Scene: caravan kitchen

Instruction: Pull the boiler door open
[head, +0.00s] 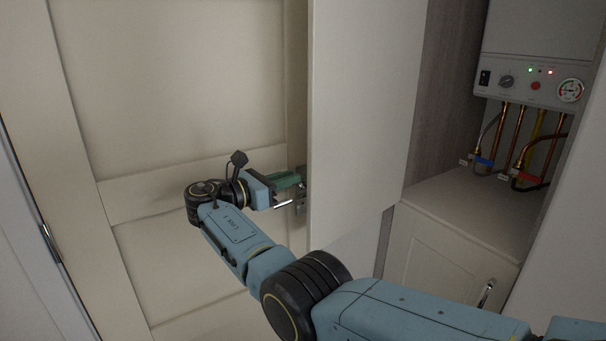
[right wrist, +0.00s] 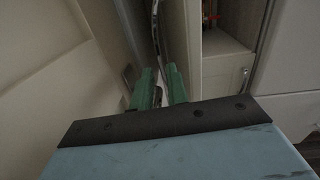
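The boiler door (head: 365,100) is a flat pale panel standing swung out from the boiler cupboard, its near edge toward me. My right gripper (head: 290,181) is at the left of this edge, on the door's outer side. Its green fingers reach toward the panel, which seems to hide their tips. In the right wrist view, the two fingers (right wrist: 160,80) stand apart, with a narrow gap and something pale and thin between them. I cannot tell whether they grip it. The boiler (head: 535,50) shows in the open cupboard. My left gripper is not in view.
A large panelled door (head: 180,80) stands close at the left, with a metal plate (head: 300,178) at its edge beside my gripper. Copper pipes (head: 518,135) hang below the boiler. A lower cupboard (head: 445,260) has a metal handle (head: 486,292).

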